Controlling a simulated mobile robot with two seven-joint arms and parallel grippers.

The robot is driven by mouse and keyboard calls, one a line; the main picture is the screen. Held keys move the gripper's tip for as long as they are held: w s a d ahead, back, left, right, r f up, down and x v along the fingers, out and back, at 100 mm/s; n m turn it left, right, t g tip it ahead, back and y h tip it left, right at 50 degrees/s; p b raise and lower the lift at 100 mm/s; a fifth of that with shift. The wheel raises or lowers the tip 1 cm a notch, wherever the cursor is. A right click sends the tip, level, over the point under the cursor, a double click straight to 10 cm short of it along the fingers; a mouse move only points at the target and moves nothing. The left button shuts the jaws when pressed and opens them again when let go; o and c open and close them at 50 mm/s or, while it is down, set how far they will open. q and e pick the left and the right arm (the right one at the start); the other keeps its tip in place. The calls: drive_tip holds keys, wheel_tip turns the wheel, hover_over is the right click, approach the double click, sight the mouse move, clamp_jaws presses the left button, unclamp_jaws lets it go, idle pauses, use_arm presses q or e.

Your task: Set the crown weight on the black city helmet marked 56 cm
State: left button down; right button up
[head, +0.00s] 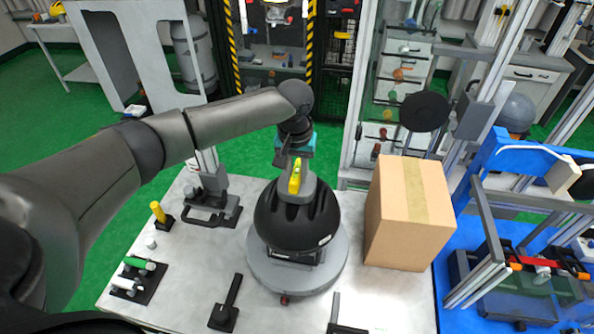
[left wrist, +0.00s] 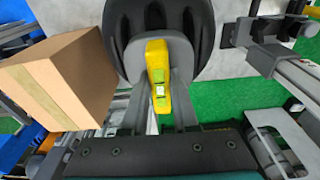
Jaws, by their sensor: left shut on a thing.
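The black helmet (head: 298,222) sits on a round grey stand (head: 262,268) on the table. A small pale label is on its front, too small to read. My left gripper (head: 296,168) points down over the crown, shut on the grey crown weight (head: 310,187), which has a yellow level (head: 295,178) on top. The weight is at the helmet's crown; I cannot tell whether it touches. In the left wrist view the weight (left wrist: 133,62) lies over the helmet (left wrist: 203,22), between the fingers of the gripper (left wrist: 168,85), with the yellow level (left wrist: 158,76) facing the camera. My right gripper is not in view.
A cardboard box (head: 408,215) stands close to the right of the helmet. A dark clamp fixture (head: 212,208), a yellow-topped peg (head: 158,211) and small green and white pieces (head: 138,265) are on the left. Black brackets (head: 226,308) lie in front. A metal frame rises behind right.

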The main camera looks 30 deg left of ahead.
use_arm(q)
drive_tip(key=shift+w, duration=0.1)
drive_tip(key=c, duration=0.6)
unclamp_jaws()
drive_tip(key=shift+f, duration=0.1)
drive_tip(key=shift+s+f, duration=0.15)
drive_tip(key=shift+s, duration=0.05)
